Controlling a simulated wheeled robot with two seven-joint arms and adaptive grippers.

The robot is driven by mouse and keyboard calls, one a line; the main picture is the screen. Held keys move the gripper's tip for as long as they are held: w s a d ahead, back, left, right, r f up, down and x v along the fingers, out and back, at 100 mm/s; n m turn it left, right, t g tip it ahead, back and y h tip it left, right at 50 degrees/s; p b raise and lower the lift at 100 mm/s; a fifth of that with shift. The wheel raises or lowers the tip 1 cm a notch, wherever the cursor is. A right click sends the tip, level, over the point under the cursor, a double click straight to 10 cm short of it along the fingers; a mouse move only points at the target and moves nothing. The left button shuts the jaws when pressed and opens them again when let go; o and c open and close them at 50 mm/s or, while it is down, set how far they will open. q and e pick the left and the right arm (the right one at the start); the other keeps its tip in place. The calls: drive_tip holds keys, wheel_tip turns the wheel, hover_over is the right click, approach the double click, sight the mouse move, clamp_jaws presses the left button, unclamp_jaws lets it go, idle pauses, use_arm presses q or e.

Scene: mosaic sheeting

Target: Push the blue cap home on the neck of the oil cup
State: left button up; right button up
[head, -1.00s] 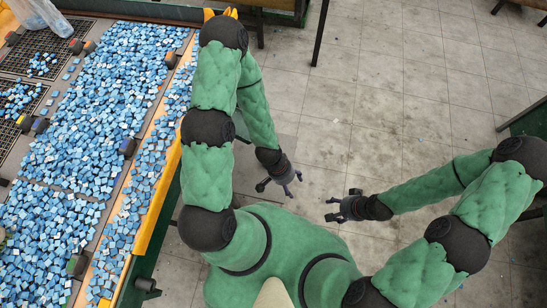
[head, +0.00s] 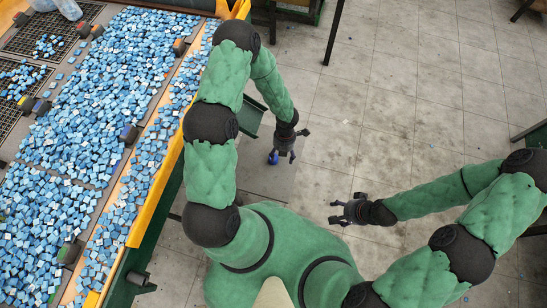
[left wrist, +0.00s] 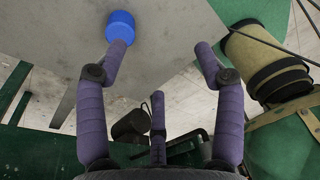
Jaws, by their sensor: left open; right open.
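The blue cap (head: 273,158) shows as a small blue spot beside my left gripper (head: 283,156) in the head view. In the left wrist view, the blue cap (left wrist: 120,26) is at the upper left, just beyond the tip of my left finger. My left gripper (left wrist: 160,58) is open, with nothing between its fingers. I cannot tell whether a finger touches the cap. The oil cup and its neck cannot be made out under the cap. My right gripper (head: 350,209) is open and empty over the floor, far from the cap.
A grey flat plate (left wrist: 190,22) lies around the cap. A green frame (head: 252,113) stands close to my left forearm. A conveyor (head: 95,120) full of blue tiles runs along the left, with a yellow edge rail (head: 160,190). Tiled floor (head: 400,120) is open to the right.

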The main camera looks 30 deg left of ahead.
sight(276, 156)
use_arm(q)
drive_tip(key=a+m, duration=0.1)
drive_tip(key=w+a+m+y, duration=0.1)
drive_tip(key=m, duration=0.1)
drive_tip(key=w+a+f+m, duration=0.1)
drive_tip(key=m, duration=0.1)
drive_tip(key=shift+w+a+y+b, duration=0.25)
drive_tip(key=shift+y+b, duration=0.05)
drive_tip(key=f+b, duration=0.2)
drive_tip(key=f, duration=0.3)
drive_tip(key=shift+s+a+f+b, duration=0.2)
drive_tip(key=shift+s+a+b, duration=0.05)
drive_tip(key=shift+s+b, duration=0.15)
drive_tip(key=f+b, duration=0.2)
drive_tip(key=f, duration=0.1)
drive_tip(key=f+b, duration=0.1)
drive_tip(key=f, duration=0.1)
drive_tip(key=shift+s+a+b, duration=0.3)
drive_tip(key=shift+s+a, duration=0.05)
drive_tip(key=shift+r, duration=0.1)
drive_tip(key=c, duration=1)
